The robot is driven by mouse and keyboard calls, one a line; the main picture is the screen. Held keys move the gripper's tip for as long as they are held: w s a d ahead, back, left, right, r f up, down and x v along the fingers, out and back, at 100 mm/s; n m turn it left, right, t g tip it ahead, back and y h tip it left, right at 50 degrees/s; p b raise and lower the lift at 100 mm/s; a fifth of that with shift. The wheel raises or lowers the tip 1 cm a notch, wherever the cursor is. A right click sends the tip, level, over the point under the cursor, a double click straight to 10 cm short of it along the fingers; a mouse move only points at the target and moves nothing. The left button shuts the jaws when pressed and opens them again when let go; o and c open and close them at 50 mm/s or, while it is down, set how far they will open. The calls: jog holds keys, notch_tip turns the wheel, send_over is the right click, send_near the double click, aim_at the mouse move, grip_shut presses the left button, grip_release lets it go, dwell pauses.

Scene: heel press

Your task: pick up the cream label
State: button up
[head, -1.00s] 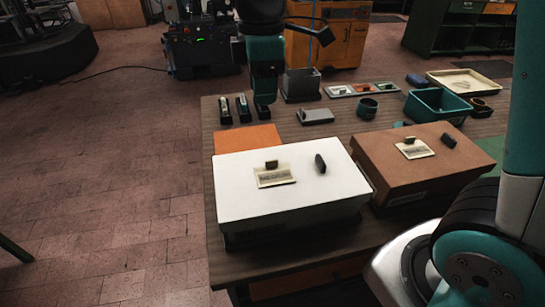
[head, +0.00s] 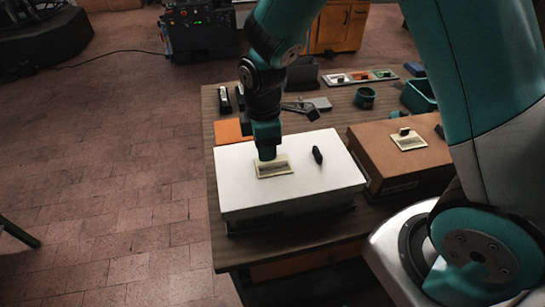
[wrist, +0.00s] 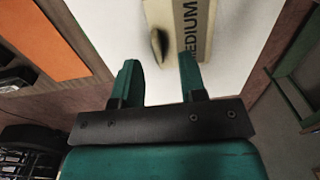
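A cream label (head: 275,170) lies flat on the white box (head: 325,180). In the wrist view, the label (wrist: 206,25) carries the printed word "MEDIUM", and a small dark tab (wrist: 159,42) stands on its edge. My gripper (head: 267,153) is over the label's far edge in the head view and hides the tab there. In the wrist view, my gripper (wrist: 160,62) is open, with the tab between and just ahead of its two fingers. Nothing is held. A second cream label (head: 411,144) with a dark tab lies on the brown box.
A dark upright piece (head: 317,154) stands on the white box, right of the label. The brown box (head: 375,165) is close on the right. An orange sheet (head: 228,131), a dark teal cup (head: 365,98) and a teal bin (head: 419,96) are behind.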

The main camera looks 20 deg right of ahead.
jog(key=shift+f, duration=0.85)
grip_shut()
